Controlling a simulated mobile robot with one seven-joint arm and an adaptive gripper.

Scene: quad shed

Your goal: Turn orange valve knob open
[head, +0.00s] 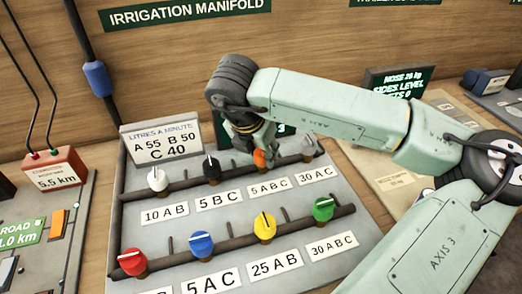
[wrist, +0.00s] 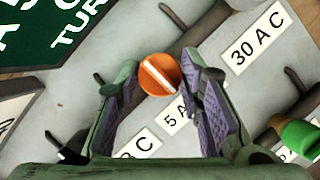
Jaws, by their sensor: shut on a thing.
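The orange valve knob (head: 259,158) is on the upper pipe of the irrigation manifold panel (head: 188,208), above the label 5 A B C. In the wrist view the orange knob (wrist: 160,74) sits between the two fingertips, and its white line runs from upper left to lower right. My gripper (wrist: 163,80) is shut on it, with one finger on each side. In the head view my gripper (head: 264,142) comes down over the knob from behind and hides part of it.
White (head: 157,179), black (head: 211,168) and grey (head: 308,146) knobs share the upper pipe. Red (head: 131,261), blue (head: 201,244), yellow (head: 265,227) and green (head: 323,209) knobs are on the lower pipe. A flow sign (head: 161,142) stands at the back left.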

